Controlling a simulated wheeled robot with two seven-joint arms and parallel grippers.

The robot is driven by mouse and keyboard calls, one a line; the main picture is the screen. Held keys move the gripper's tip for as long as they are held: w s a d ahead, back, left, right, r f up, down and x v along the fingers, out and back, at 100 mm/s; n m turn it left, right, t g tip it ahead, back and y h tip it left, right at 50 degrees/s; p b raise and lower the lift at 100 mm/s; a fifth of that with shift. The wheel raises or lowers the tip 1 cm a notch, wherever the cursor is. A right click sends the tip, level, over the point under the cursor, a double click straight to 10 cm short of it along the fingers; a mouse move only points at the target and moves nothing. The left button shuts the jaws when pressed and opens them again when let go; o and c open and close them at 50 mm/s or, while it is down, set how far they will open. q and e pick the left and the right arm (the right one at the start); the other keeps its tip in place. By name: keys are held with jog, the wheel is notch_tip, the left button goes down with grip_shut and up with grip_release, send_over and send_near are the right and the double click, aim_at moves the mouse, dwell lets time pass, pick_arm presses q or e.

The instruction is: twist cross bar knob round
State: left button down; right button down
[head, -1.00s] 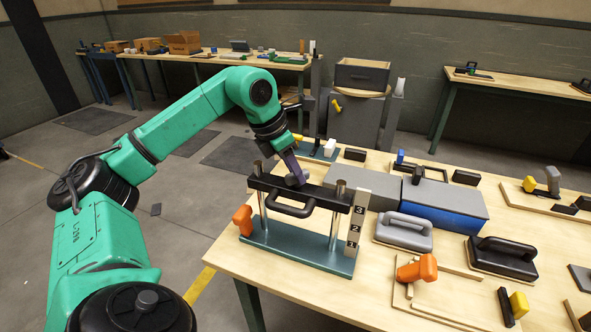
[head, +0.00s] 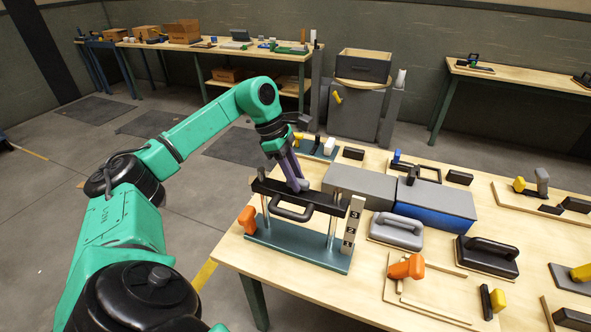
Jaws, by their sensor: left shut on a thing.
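A fixture on the near table has a teal base (head: 300,247), two upright metal posts and a black cross bar (head: 325,201) across them. A black loop handle (head: 291,213) sticks out from the bar's front. My left gripper (head: 299,184) comes down from above onto the middle of the bar, its grey-purple fingers shut on the cross bar knob. The knob itself is mostly hidden by the fingers. My right gripper is not in view.
A plate marked 3, 2, 1 (head: 353,222) stands at the fixture's right end, and an orange knob (head: 247,219) at its left. A grey and blue box (head: 436,205) sits close behind right. Grey and black handled blocks and an orange handle (head: 407,267) lie further right.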

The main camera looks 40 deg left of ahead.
pick_arm(q)
jog(key=shift+m, duration=0.4)
jog(key=c, duration=0.6)
grip_release()
jog(key=shift+c, duration=0.2)
jog(key=p+v, duration=0.3)
jog(key=v, duration=1.1)
jog(key=shift+w+a+r, duration=0.15)
jog(key=shift+a+r, duration=0.05)
jog(key=shift+r, duration=0.1)
